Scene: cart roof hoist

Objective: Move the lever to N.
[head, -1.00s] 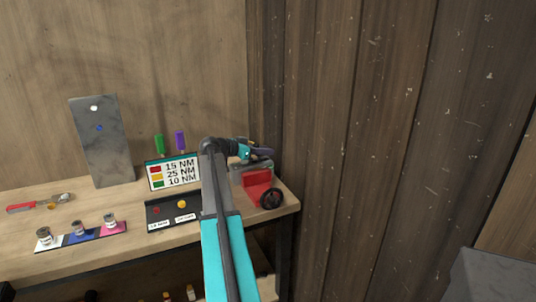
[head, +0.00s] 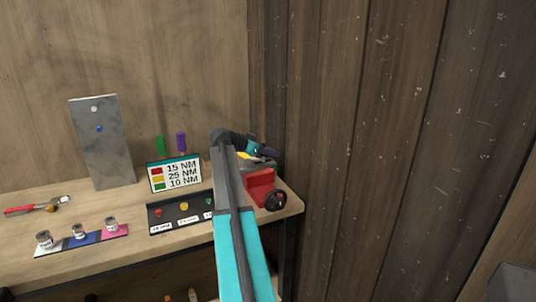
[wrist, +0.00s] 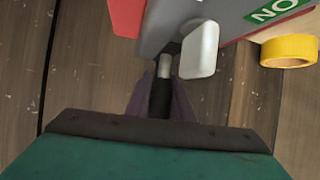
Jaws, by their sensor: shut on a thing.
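The lever (wrist: 163,75), a short metal rod with a black grip, shows in the wrist view at the edge of a grey machine. My gripper (wrist: 160,108) is shut on the black grip, with a dark purple finger on each side. In the head view my gripper (head: 266,152) is at the top of the red and grey machine (head: 260,184) at the right end of the bench. A pale rounded tab (wrist: 200,48) stands beside the rod. A green label (wrist: 276,8) reads "NO", with the rest cut off. I cannot read which position the lever points to.
A yellow ring (wrist: 290,50) sits close to the label. A black handwheel (head: 276,201) is on the machine's front. Left of my arm are a torque sign (head: 174,174), a black tray (head: 166,226) and small cans. A wooden wall (head: 330,120) is close on the right.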

